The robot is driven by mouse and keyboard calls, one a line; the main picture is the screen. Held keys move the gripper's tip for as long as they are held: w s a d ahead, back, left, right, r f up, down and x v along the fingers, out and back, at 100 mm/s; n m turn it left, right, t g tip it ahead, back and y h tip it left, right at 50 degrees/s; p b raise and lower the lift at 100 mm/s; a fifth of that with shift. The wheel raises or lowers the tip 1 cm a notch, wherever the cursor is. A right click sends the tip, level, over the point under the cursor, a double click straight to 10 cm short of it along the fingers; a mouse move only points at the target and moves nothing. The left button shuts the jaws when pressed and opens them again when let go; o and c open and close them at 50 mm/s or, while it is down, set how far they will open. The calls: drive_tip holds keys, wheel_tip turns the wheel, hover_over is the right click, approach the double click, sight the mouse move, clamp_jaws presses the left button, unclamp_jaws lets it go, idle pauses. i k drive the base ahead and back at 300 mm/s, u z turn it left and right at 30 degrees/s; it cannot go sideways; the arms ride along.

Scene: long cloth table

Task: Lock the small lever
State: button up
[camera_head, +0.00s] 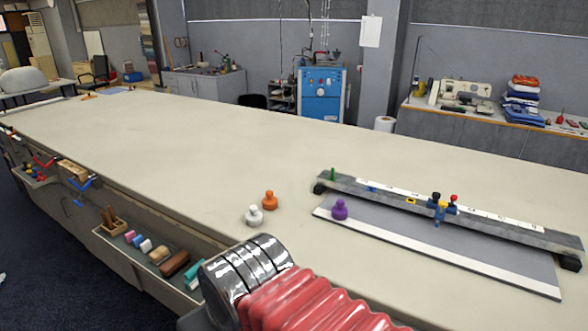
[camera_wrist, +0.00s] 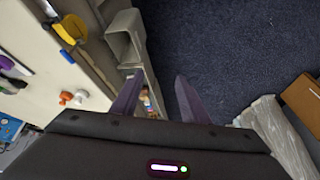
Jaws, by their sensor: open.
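A long grey rail (camera_head: 480,220) with a white scale strip lies on the right part of the cloth table in the head view. A small carriage (camera_head: 439,212) sits on it, with blue and yellow parts and small black and red knobs. A green knob (camera_head: 332,174) stands at the rail's left end. The small lever is too small to single out, and I cannot tell its position. My gripper (camera_wrist: 160,78) shows only in the wrist view, open and empty, with its two fingers apart beside the table, over the tray side and the floor. It is away from the rail.
A purple knob (camera_head: 340,209) stands on the grey plate before the rail. Orange (camera_head: 269,200) and white (camera_head: 254,215) knobs stand on the cloth table (camera_head: 200,140). Trays with tools hang along its left edge. The table's middle is clear. A brown box (camera_wrist: 303,97) shows at right in the wrist view.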

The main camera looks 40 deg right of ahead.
sight(454, 197)
drive_tip(key=z, duration=2.3)
drive_tip(key=k, duration=0.35)
drive_tip(key=z, duration=0.1)
drive_tip(key=i, duration=0.5)
